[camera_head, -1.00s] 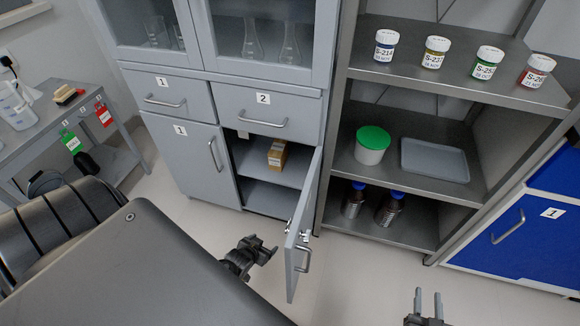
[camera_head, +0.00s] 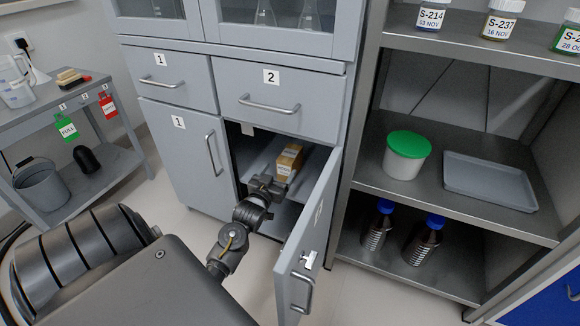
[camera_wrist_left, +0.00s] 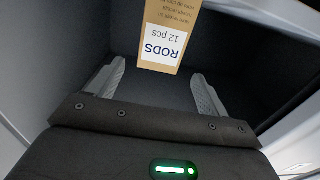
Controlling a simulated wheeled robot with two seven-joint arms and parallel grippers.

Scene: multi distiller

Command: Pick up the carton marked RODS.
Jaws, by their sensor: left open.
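The carton (camera_head: 289,160) is a small brown box on the shelf inside the open lower cabinet. In the left wrist view the carton (camera_wrist_left: 168,35) shows a white label reading RODS, 12 pcs, upside down. My left gripper (camera_head: 268,184) is at the cabinet opening, just in front of the carton. In the left wrist view its two fingers (camera_wrist_left: 155,85) are spread, with the carton's labelled end ahead between their tips. I cannot tell whether they touch it. My right gripper is out of view.
The open cabinet door (camera_head: 312,240) stands just right of my left arm. A metal rack (camera_head: 455,196) at the right holds a green-lidded tub (camera_head: 405,157), a grey tray (camera_head: 488,180) and blue-capped bottles (camera_head: 427,238). A side table (camera_head: 95,78) stands at the left.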

